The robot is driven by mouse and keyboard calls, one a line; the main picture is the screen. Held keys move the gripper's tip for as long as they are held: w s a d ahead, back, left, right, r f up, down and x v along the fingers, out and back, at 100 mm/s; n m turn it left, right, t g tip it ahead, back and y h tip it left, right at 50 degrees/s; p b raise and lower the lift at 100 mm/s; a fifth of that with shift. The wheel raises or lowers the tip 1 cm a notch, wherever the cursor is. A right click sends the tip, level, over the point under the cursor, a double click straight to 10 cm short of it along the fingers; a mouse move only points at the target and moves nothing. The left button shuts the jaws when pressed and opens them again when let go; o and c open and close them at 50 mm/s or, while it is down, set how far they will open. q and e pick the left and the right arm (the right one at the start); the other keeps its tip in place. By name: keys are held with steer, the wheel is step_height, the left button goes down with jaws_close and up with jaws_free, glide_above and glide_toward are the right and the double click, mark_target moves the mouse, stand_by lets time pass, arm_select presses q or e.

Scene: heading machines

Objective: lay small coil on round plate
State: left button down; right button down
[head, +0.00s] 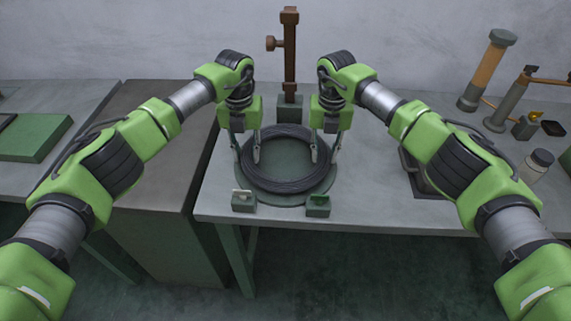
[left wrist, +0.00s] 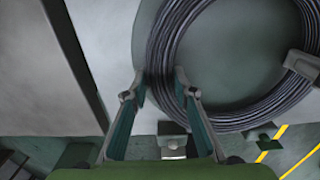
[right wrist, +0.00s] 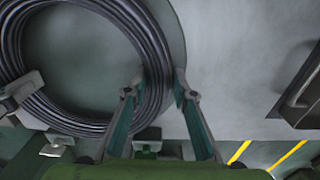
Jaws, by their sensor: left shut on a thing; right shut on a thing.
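The small coil (head: 285,186), a ring of dark wire, lies over the round plate (head: 285,158), a grey-green disc on the table. I cannot tell whether the coil touches the plate. My left gripper (head: 247,158) is shut on the coil's left side, with one finger outside the ring and one inside. My right gripper (head: 324,158) is shut on the coil's right side in the same way. The coil also shows in the left wrist view (left wrist: 166,50) and in the right wrist view (right wrist: 150,50). The fingertips partly hide the wire there.
A brown post (head: 290,55) on a grey base rises behind the plate. A dark tray (head: 425,180) and a jar (head: 537,164) are at right.

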arm_select(q)
steer(key=shift+f, duration=0.35)
arm_select(e)
steer(key=shift+w+d+f, duration=0.15)
steer(key=shift+f, duration=0.1)
arm_select(q)
steer(key=c, duration=1.7)
jaws_free()
steer(key=shift+s+a+r, duration=0.1)
arm_select(e)
steer(key=c, duration=1.7)
jaws_free()
steer(key=shift+r, duration=0.1)
arm_select(q)
steer(key=shift+r, duration=0.1)
arm_select(e)
steer(key=shift+s, duration=0.2)
